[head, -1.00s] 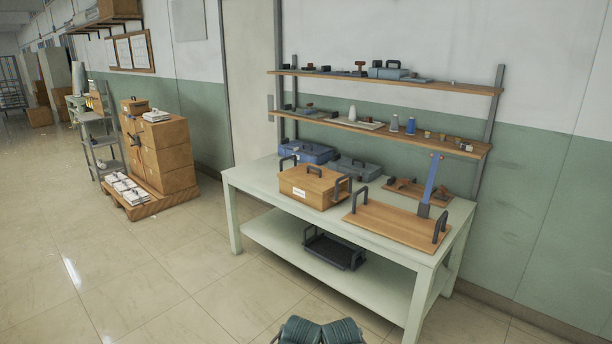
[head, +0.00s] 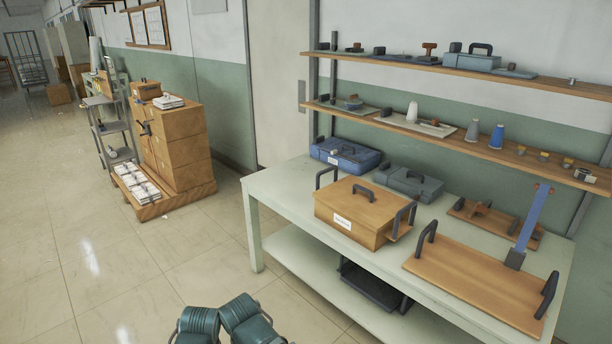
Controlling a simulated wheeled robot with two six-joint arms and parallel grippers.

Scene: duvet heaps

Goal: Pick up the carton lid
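A brown carton (head: 345,228) with a white label stands on the pale green table (head: 285,182). Larger dark handles stand at the carton's left and right ends. The label is too small to read. Neither of my grippers is in view.
A wooden board (head: 470,280) with two dark handles lies right of the carton. Blue (head: 345,154) and grey (head: 408,184) cases sit behind it. A black tray (head: 370,288) is on the lower shelf. Stacked boxes (head: 180,145) stand left; the floor between is clear.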

